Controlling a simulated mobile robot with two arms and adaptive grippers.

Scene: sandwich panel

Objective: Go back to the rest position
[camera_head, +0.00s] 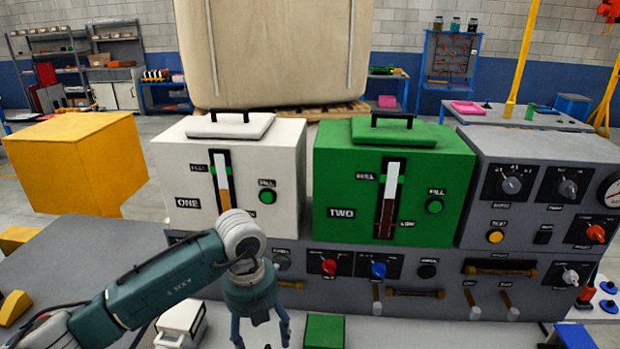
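My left arm comes in from the lower left, and my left gripper (262,335) points down in front of the control panel (310,262). Its two fingers are spread apart and nothing shows between them; the lowest part of the fingertips is near the bottom edge of the view. The gripper hangs between a small white box (180,325) on its left and a small green block (324,331) on its right. My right gripper is out of view.
A white box marked ONE (285,160) and a green box marked TWO (335,165) stand on the panel. A grey unit with knobs (540,146) is at right. A yellow box (75,165) stands at left. Bare grey surface (75,265) lies left of the panel.

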